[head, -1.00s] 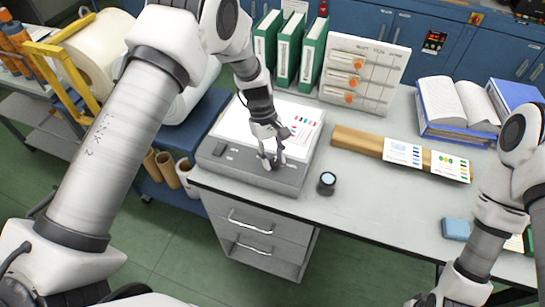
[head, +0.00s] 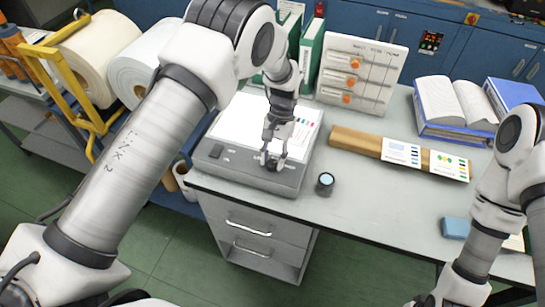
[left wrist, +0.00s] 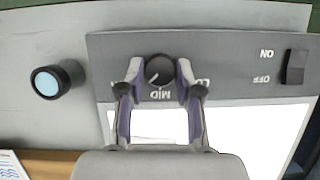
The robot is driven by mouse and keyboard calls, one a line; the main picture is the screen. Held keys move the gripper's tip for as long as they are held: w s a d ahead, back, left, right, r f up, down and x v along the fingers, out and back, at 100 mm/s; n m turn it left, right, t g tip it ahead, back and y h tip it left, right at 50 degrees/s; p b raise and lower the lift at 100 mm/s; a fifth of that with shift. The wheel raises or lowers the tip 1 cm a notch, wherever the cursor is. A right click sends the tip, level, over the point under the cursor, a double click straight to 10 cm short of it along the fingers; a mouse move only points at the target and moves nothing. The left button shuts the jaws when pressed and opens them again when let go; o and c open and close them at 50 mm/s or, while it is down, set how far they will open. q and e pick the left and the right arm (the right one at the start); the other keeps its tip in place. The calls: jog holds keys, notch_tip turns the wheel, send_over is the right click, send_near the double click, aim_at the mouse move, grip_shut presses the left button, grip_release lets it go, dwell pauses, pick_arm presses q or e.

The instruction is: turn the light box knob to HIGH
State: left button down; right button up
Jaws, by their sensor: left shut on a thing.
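The light box (head: 235,165) lies on the bench with its white panel lit. Its black knob (left wrist: 160,70) is on the grey front strip, below the panel in the head view. My left gripper (head: 273,162) points down at the strip. In the left wrist view, my left gripper (left wrist: 160,72) has one fingertip on each side of the knob and is shut on it. The label MID shows upside down beside the knob, with LO partly covered at right. The HIGH label is hidden by a finger. A pale mark on the knob points toward the lower left in that view.
A rocker switch (left wrist: 295,66) marked ON and OFF is on the same strip. A small dark round loupe (head: 325,183) stands just right of the light box. The bench front is clear.

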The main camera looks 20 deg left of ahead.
pick_arm(q)
jog(key=shift+s+f+m+y, duration=0.1)
jog(key=shift+m+y, duration=0.3)
jog(key=shift+m, duration=0.8)
jog(key=c, duration=0.8)
grip_release()
jog(key=shift+o, duration=0.2)
jog(key=shift+d, duration=0.1)
jog(key=v, duration=1.2)
jog(key=shift+s+d, duration=0.1)
